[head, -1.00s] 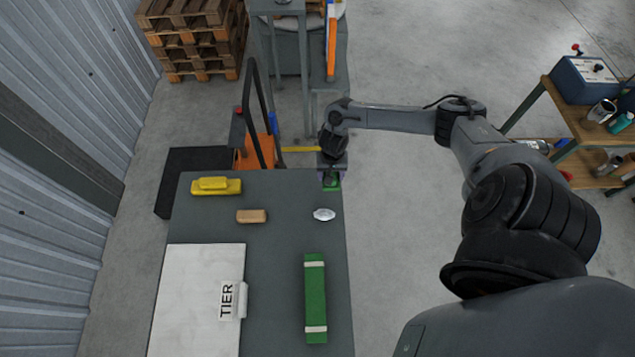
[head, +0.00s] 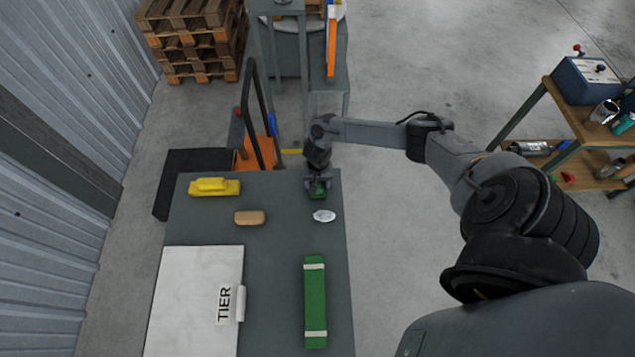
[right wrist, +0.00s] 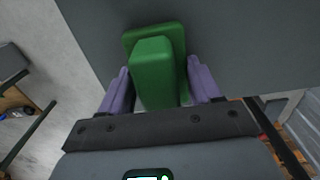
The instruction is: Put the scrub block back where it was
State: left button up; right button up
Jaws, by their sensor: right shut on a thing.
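The green scrub block (head: 317,191) has a wide base and a raised grip. My right gripper (head: 317,183) is shut on it at the far right of the grey table (head: 285,260). In the right wrist view, the purple fingers of my right gripper (right wrist: 160,80) flank the raised grip of the scrub block (right wrist: 153,65), with the grey tabletop beyond. I cannot tell whether its base touches the table. My left gripper is not in view.
A white oval piece (head: 324,216) lies just nearer than the scrub block. A tan block (head: 250,218), a yellow block (head: 214,187), a white board marked TIER (head: 195,300) and a long green bar (head: 315,300) share the table. The middle is clear.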

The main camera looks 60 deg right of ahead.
jog(key=o, duration=1)
